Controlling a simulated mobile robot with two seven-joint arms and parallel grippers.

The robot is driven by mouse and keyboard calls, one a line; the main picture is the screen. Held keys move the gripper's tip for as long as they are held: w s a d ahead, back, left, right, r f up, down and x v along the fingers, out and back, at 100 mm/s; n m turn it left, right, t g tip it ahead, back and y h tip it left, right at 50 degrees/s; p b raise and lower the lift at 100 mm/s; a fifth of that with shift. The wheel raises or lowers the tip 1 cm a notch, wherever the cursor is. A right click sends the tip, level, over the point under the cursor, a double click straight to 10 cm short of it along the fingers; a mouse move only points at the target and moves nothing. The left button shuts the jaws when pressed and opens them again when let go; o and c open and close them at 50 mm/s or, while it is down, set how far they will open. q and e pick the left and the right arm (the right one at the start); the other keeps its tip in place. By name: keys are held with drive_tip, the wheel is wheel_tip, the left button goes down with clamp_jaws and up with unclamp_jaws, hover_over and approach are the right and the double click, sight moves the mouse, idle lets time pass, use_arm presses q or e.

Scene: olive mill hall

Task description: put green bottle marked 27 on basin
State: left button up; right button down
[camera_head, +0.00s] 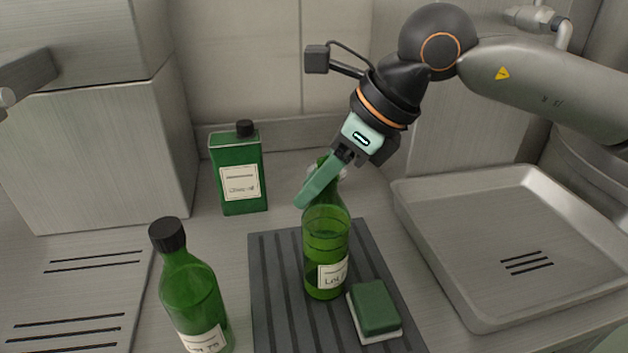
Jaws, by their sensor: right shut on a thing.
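My right gripper (325,177) reaches down from the upper right. It is shut on the neck of a clear green glass bottle (326,240). This bottle is upright over the dark ribbed mat (275,310); I cannot tell whether its base touches. A second green bottle (192,295) with a black cap stands at the front left. A rectangular green tin (239,180) with a black cap stands behind. Their labels are too small to read surely, so I cannot tell which is marked 27. The shallow metal basin (450,285) at the right is empty. My left gripper is not in view.
A green and white sponge (374,310) lies on the mat, close to the held bottle's right. A tall metal block (115,150) stands at the back left. A tap (540,20) is above the basin. Bare counter (380,225) lies between mat and basin.

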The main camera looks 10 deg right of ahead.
drive_tip(key=shift+f, duration=0.1)
drive_tip(key=c, duration=0.6)
unclamp_jaws()
